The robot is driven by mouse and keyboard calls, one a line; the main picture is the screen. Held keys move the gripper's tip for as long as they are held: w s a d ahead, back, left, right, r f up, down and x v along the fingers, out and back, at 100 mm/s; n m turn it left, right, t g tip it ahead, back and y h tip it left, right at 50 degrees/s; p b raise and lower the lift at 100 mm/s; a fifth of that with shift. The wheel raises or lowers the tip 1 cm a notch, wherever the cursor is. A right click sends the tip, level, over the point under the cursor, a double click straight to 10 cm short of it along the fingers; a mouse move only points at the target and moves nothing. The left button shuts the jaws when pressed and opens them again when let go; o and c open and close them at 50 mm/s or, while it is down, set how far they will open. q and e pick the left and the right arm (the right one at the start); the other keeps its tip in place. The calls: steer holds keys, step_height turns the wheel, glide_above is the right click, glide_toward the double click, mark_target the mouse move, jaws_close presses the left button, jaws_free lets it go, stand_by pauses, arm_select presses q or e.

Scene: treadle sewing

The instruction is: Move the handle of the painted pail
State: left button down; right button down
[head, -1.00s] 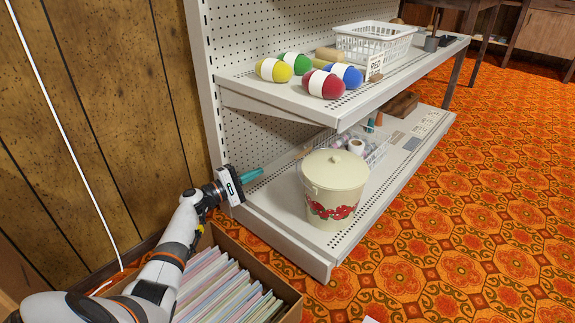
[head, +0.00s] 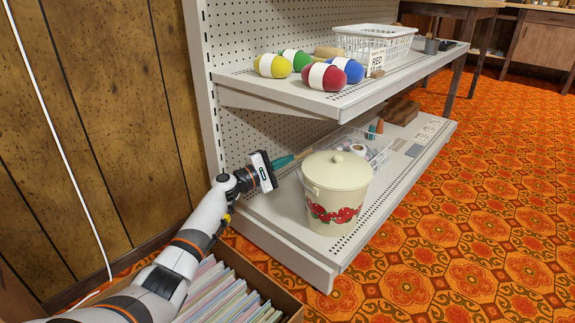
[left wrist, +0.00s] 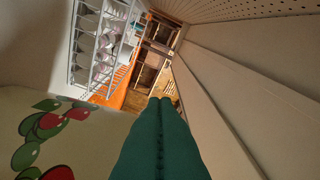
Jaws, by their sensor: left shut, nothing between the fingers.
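The cream painted pail (head: 337,188), with red fruit and green leaves on its side and a knobbed lid, stands upright on the lower shelf. Its handle is too small to make out. My left gripper (head: 304,155) reaches in from the left behind the pail, between it and the pegboard back, with teal fingers shut and empty. In the left wrist view the shut fingers (left wrist: 161,101) point along the shelf, and the pail's painted wall (left wrist: 90,140) fills the lower left beside them. I cannot tell whether they touch it. My right gripper is not in view.
A white wire basket (head: 378,152) with rolls stands behind the pail, also in the left wrist view (left wrist: 86,35). The upper shelf (head: 335,105) overhangs, holding coloured egg-shaped things (head: 325,77) and a white basket (head: 345,40). A box of files (head: 275,292) sits below my arm.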

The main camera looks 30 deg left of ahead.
arm_select(q)
steer(key=shift+s+d+r, duration=0.1)
steer(key=shift+d+r, duration=0.1)
steer(key=shift+d, duration=0.35)
steer(key=shift+d+r+p, duration=0.4)
steer(key=shift+r+p, duration=0.25)
steer(key=shift+p, duration=0.15)
steer(key=shift+s, duration=0.15)
